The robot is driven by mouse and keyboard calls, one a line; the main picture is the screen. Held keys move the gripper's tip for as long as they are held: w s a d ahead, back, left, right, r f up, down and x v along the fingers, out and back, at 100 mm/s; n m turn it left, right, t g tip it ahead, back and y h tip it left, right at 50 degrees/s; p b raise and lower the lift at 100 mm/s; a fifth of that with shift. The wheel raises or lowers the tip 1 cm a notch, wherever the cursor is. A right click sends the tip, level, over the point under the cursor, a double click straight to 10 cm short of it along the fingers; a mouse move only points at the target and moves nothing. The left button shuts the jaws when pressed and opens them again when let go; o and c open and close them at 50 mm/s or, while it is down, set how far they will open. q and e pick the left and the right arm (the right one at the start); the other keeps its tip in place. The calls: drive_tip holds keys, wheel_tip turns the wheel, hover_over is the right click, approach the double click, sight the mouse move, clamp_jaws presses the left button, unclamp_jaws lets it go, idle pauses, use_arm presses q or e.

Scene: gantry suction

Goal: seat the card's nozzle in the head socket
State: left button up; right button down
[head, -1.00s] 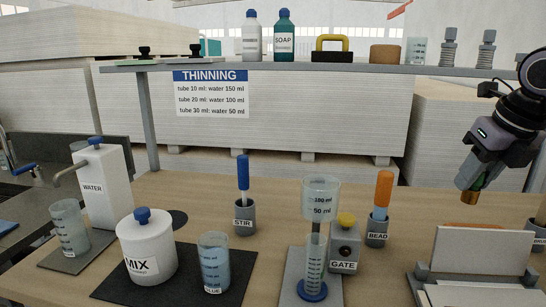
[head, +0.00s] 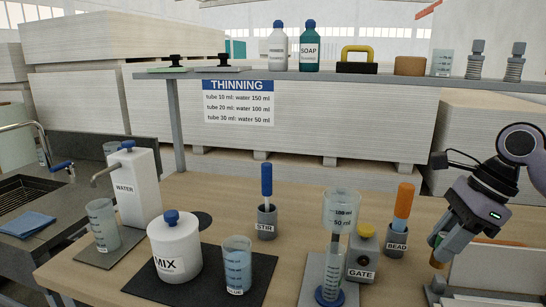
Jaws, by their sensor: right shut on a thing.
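My right gripper (head: 440,241) is at the right, above the bench, beside the orange-handled tool in the BEAD holder. It is shut on a small piece with a brass-coloured lower end (head: 437,261), pointing down; the gripper hides most of it, and I cannot tell what it is. Two grey ribbed pieces that look like bellows nozzles, a left one (head: 475,62) and a right one (head: 515,64), stand on the shelf. A card (head: 238,102) headed THINNING hangs below the shelf and lists tube and water amounts. I cannot make out a head socket. My left gripper is not in view.
The orange-handled BEAD tool (head: 403,205), the yellow-knobbed GATE block (head: 362,255) and the measuring tube (head: 333,265) stand left of my right gripper. The MIX pot (head: 175,252) and BLUE beaker (head: 237,265) stand on a dark mat.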

drive_tip(key=s+a+f+n+g+h+p, duration=0.1)
drive_tip(key=a+f+n+g, duration=0.1)
drive_tip(key=n, duration=0.4)
drive_tip(key=s+a+f+n+g+h+p, duration=0.1)
drive_tip(key=s+a+f+n+g, duration=0.1)
drive_tip(key=n, duration=0.4)
drive_tip(key=s+a+f+n+g+h+p, duration=0.1)
drive_tip(key=s+a+f+n, duration=0.1)
drive_tip(key=a+f+n, duration=0.2)
drive_tip(key=shift+s+a+f+n+g+h, duration=0.15)
drive_tip(key=shift+a+n, duration=0.25)
drive_tip(key=shift+n, duration=0.4)
drive_tip(key=shift+a+n+g+h, duration=0.15)
drive_tip(key=shift+a+n+g, duration=0.15)
drive_tip(key=shift+n, duration=0.5)
drive_tip(key=shift+s+a+f+n+h, duration=0.4)
drive_tip(key=shift+n, duration=0.5)
drive_tip(key=shift+s+f, duration=0.1)
drive_tip(key=shift+f, duration=0.05)
